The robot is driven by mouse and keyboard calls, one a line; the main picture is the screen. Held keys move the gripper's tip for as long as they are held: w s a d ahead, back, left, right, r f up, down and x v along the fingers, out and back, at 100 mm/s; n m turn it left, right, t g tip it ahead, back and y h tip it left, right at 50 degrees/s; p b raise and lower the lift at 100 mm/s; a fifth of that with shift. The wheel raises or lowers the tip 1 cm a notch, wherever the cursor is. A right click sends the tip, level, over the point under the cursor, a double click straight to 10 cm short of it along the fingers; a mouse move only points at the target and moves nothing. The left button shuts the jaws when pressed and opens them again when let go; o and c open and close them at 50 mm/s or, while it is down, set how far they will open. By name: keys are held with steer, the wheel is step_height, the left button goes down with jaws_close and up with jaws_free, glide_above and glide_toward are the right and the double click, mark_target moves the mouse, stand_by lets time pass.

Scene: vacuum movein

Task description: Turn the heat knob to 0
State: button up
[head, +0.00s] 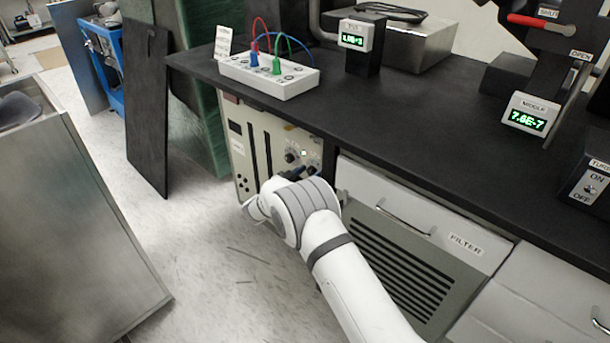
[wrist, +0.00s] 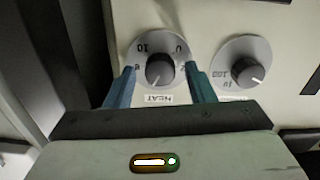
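The heat knob (wrist: 160,68) is a dark knob on a round grey dial, above a HEAT label (wrist: 158,99) in the wrist view. A 10 shows at the dial's upper left and a 0 at its upper right. The knob's white pointer line points downward and slightly left, away from the 0. My gripper (wrist: 159,72) is open, with one blue finger on each side of the knob; gaps show between the fingers and the knob. In the head view my gripper (head: 302,172) is at the panel's lower right, and its arm partly hides the knobs.
A second knob (wrist: 244,66) with its own dial is close to the right finger in the wrist view. The cream panel (head: 240,150) is under the black bench top (head: 430,105). A filter drawer (head: 420,220) is to the right. Open floor lies to the left.

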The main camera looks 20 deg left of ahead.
steer(key=c, duration=0.9)
steer(key=shift+o, duration=0.2)
